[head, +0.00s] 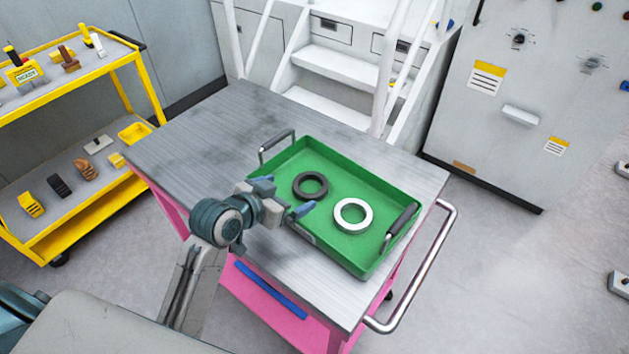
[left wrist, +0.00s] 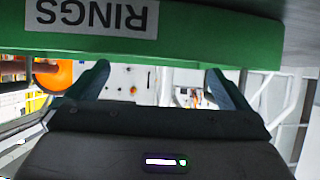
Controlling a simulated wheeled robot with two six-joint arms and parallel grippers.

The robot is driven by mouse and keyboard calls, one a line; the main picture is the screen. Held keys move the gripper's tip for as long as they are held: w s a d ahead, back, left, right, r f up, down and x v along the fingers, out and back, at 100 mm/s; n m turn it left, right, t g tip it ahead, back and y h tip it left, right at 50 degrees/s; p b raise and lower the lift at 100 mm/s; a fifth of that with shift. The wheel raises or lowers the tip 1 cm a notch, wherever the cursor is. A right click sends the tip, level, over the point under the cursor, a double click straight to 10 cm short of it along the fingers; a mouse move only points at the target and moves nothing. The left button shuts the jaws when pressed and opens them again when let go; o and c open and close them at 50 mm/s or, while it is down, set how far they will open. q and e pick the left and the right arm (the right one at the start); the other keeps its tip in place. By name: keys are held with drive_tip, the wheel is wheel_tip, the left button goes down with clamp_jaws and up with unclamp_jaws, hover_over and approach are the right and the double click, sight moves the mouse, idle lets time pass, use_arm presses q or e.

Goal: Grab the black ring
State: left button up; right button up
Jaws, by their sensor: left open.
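The black ring (head: 310,186) lies flat in the green tray (head: 292,157), left of the white ring (head: 352,214). My left gripper (head: 284,196) is open at the near left side of the tray, close to the black ring, with nothing between its fingers. In the left wrist view the two blue fingertips (left wrist: 156,84) are spread apart below the green tray wall, which bears a label (left wrist: 92,17) reading RINGS upside down. The rings do not show in the left wrist view. My right gripper is not in view.
The tray stands on a grey-topped cart (head: 190,135) with pink sides and a metal handle (head: 425,270). The tray has raised walls and two end handles. A yellow shelf cart (head: 75,215) stands left; white stairs (head: 335,66) and a grey cabinet (head: 545,100) stand behind.

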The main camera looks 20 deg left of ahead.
use_arm(q)
drive_tip(key=p, duration=0.1)
approach(318, 180)
drive_tip(key=x, duration=0.5)
drive_tip(key=shift+f, duration=0.2)
drive_tip(key=c, duration=0.8)
